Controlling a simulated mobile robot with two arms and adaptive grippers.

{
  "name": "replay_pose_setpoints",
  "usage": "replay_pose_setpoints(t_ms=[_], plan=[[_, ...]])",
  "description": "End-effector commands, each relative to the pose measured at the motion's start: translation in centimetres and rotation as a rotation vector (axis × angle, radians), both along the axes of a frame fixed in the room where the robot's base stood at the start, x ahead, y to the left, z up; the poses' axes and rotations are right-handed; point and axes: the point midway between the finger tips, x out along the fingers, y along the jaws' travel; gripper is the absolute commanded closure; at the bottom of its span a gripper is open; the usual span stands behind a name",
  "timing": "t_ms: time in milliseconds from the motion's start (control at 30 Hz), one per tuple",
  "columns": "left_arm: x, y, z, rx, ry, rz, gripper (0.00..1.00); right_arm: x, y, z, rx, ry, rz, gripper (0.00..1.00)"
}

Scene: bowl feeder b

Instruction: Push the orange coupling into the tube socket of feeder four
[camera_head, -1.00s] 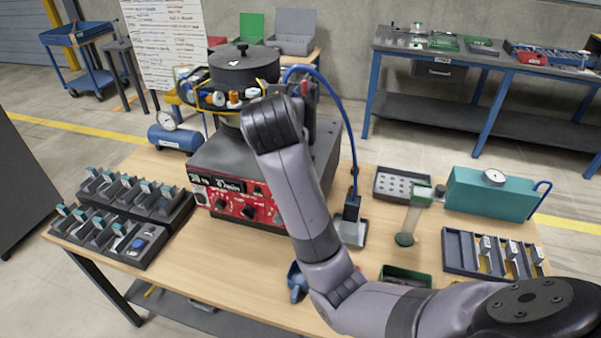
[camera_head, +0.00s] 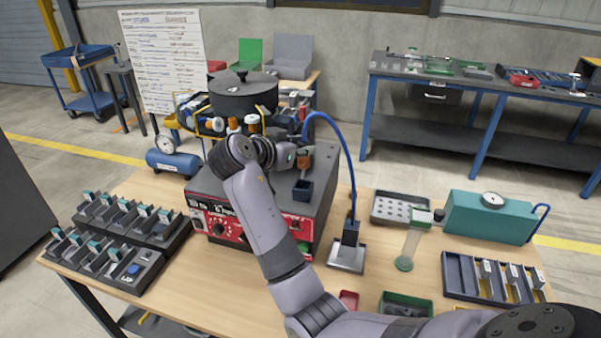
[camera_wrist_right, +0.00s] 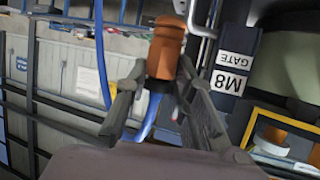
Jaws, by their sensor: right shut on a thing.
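My right gripper (camera_head: 297,157) is by the right side of the black bowl feeder (camera_head: 243,95), above its grey base. It is shut on the orange coupling (camera_wrist_right: 166,47), which sticks out beyond the fingers in the right wrist view; the coupling also shows small in the head view (camera_head: 305,163). A blue hose (camera_head: 340,140) arches from the gripper down to a dark fitting on the table. A small dark block (camera_head: 303,190) stands on the base below the coupling, apart from it; I cannot tell whether it is the tube socket. My left gripper is out of view.
An "M8 GATE" label (camera_wrist_right: 231,80) is close beside the gripper. Several coloured fittings (camera_head: 233,124) line the bowl's front. Black racks (camera_head: 128,225) stand at left; a teal box (camera_head: 490,217) and a dark tray (camera_head: 493,277) are at right.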

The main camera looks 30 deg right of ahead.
Motion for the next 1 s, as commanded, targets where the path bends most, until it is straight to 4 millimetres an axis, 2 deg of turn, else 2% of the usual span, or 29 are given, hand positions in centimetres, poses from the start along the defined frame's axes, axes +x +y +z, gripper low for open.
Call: replay_pose_setpoints(t_ms=[100, 333, 567, 967, 1000], plan=[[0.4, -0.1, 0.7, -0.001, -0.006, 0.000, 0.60, 0.0, 0.0, -2.3, -0.003, 0.004, 0.001, 1.00], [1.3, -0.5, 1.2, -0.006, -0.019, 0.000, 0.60, 0.0, 0.0, -4.4, -0.003, 0.001, 0.001, 1.00], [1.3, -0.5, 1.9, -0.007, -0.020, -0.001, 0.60, 0.0, 0.0, -7.7, -0.002, 0.003, 0.002, 1.00], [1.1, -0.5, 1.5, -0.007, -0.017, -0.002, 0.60, 0.0, 0.0, -8.5, -0.001, -0.001, 0.001, 1.00], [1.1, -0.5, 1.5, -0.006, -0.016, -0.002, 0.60, 0.0, 0.0, -8.5, -0.001, -0.001, 0.001, 0.76]])
